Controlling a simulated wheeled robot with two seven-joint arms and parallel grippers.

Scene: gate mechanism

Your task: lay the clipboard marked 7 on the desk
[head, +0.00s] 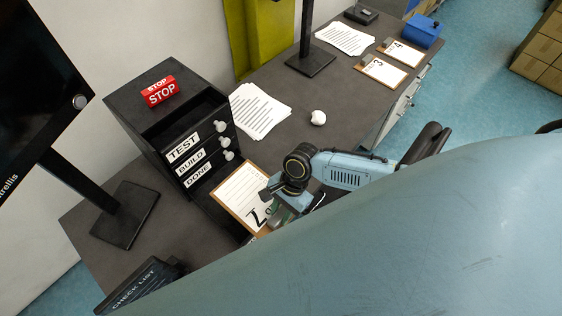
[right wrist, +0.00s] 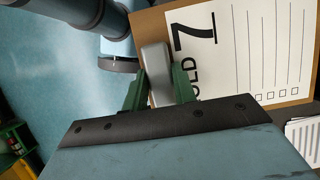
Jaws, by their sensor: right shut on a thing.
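The clipboard marked 7 (head: 238,194) is a brown board with a white lined sheet, in front of the black drawer unit in the head view. My left gripper is not in view.
The drawer unit (head: 150,118), labelled TEST, BUILD and DONE, carries a red STOP block (head: 160,91). Printed sheets (head: 258,110) and a small white object (head: 318,117) lie on the desk. Clipboards 3 (head: 381,71) and 4 (head: 402,52) lie farther back. Bare desk shows mid-surface.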

